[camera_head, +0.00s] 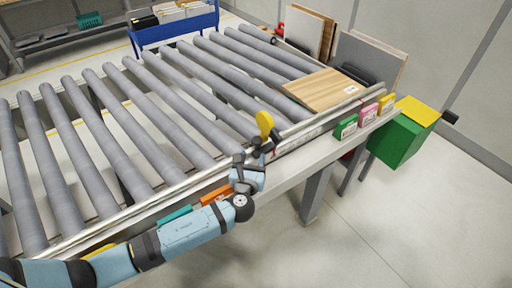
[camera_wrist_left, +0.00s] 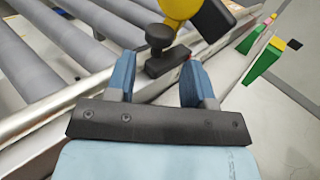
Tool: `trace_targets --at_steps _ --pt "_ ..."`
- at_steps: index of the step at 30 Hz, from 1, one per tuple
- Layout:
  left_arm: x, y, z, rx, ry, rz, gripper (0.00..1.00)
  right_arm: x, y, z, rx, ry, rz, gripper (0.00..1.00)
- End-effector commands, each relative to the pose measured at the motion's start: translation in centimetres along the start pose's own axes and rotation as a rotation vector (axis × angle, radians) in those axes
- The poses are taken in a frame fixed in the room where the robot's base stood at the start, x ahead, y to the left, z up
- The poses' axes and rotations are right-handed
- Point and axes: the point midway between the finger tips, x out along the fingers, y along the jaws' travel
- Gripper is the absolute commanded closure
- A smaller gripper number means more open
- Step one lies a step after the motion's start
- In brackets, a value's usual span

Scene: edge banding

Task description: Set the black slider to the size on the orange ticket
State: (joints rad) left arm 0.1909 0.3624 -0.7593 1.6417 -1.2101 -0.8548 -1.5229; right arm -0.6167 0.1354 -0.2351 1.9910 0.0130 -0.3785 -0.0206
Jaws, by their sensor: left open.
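The black slider (camera_wrist_left: 167,63) is a dark block with a round knob on top, on the rail beside the rollers. In the left wrist view it lies just beyond and between the two blue fingers of my left gripper (camera_wrist_left: 158,80), which is open with nothing between its fingertips that I can make out. In the head view my left gripper (camera_head: 258,160) is at the rail, close to the yellow disc (camera_head: 265,122), and partly hides the slider. The orange ticket (camera_head: 216,193) stands on the near ledge, partly behind my left arm; its writing is unreadable.
A wooden board (camera_head: 322,89) lies on the rollers at the right. Green (camera_head: 346,127), pink (camera_head: 368,113) and yellow (camera_head: 387,103) holders stand on the ledge. A teal ticket (camera_head: 175,215) is beside my arm. A green box (camera_head: 398,140) is at the ledge's end.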

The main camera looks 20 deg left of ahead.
Motion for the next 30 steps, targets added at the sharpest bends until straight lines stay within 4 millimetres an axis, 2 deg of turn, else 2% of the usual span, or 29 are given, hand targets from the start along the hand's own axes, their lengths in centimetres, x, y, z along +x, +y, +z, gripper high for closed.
trace_targets --at_steps 3,9,15,22,23,28,29,30 --pt "2.5 0.0 -0.3 0.000 -0.002 0.001 0.52 0.7 0.0 0.6 -0.002 0.006 -0.002 0.57" --pt "5.3 0.0 -0.2 0.000 0.000 0.000 0.52 1.1 0.1 1.2 -0.003 0.008 -0.002 0.57" --pt "6.2 0.0 -0.1 -0.001 0.001 -0.001 0.52 1.2 0.1 1.4 -0.005 0.008 -0.001 0.57" --pt "6.3 0.0 0.0 -0.001 0.002 -0.001 0.52 1.2 0.3 1.6 -0.005 0.005 0.001 0.57" --pt "6.3 0.0 0.0 -0.001 0.002 -0.001 0.56 1.2 0.3 1.6 -0.005 0.005 0.001 0.57" --pt "6.2 0.0 0.0 -0.001 0.002 -0.001 0.95 1.2 0.3 1.7 -0.005 0.003 0.002 0.57" --pt "6.2 0.0 0.0 -0.001 0.002 -0.001 1.00 1.2 0.3 1.7 -0.005 0.003 0.002 0.57" --pt "6.2 0.0 -0.1 -0.001 0.002 -0.001 1.00 1.2 0.3 1.7 -0.005 0.003 0.002 0.57"
